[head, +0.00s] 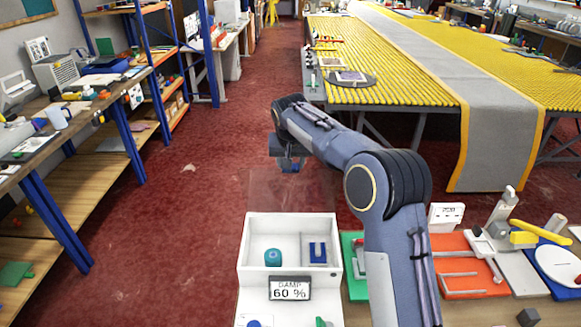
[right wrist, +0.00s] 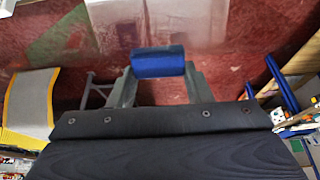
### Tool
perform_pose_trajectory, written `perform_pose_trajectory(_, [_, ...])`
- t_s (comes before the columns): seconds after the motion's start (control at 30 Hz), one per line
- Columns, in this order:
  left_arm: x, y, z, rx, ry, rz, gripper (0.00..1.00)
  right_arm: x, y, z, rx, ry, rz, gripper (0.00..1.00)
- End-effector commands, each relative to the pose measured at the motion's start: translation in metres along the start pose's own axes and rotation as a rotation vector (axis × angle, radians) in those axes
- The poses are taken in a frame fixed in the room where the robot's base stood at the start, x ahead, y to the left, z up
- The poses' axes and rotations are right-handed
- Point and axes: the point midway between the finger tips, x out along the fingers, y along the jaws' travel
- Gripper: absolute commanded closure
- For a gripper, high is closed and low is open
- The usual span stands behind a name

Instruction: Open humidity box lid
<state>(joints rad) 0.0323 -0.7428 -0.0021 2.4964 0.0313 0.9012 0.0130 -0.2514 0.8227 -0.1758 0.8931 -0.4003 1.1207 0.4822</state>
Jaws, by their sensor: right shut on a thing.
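The white humidity box (head: 242,245) stands at the lower middle of the head view, with its top open to view. A damp display (head: 289,289) on its front reads 60 %. A clear lid (head: 290,195) rises faintly above the box's back edge, tilted up. My right gripper (head: 289,163) is beyond the box, at the top of the lid. In the right wrist view its fingers are shut on the blue lid handle (right wrist: 158,62). My left gripper is not in view.
Inside the box are a teal round item (head: 272,257) and a blue bracket (head: 318,252). An orange tray (head: 465,262) and several tools lie to the right. A yellow slatted table (head: 390,90) stands behind; red floor lies open at left.

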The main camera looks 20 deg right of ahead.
Motion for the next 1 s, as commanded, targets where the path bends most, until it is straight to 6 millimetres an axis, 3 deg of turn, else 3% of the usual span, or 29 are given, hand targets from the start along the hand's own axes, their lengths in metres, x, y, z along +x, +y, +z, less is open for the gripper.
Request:
perform_pose_trajectory(0.13, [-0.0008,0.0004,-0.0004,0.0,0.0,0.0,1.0,0.0111,0.0013,-0.0055,0.0,-0.01,0.005,0.96])
perform_pose_trajectory(0.7, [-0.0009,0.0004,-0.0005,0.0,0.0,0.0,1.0,0.0154,0.0017,-0.0073,-0.001,-0.02,0.008,0.96])
perform_pose_trajectory(0.73, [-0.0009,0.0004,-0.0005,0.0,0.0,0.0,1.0,0.0155,0.0017,-0.0072,-0.001,-0.02,0.008,0.51])
perform_pose_trajectory(0.87, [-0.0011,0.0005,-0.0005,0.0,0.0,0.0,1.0,0.0134,0.0012,-0.0085,-0.001,-0.016,0.006,0.34])
perform_pose_trajectory(1.0, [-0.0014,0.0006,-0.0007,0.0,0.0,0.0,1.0,0.0111,0.0006,-0.0096,-0.001,-0.012,0.004,0.33])
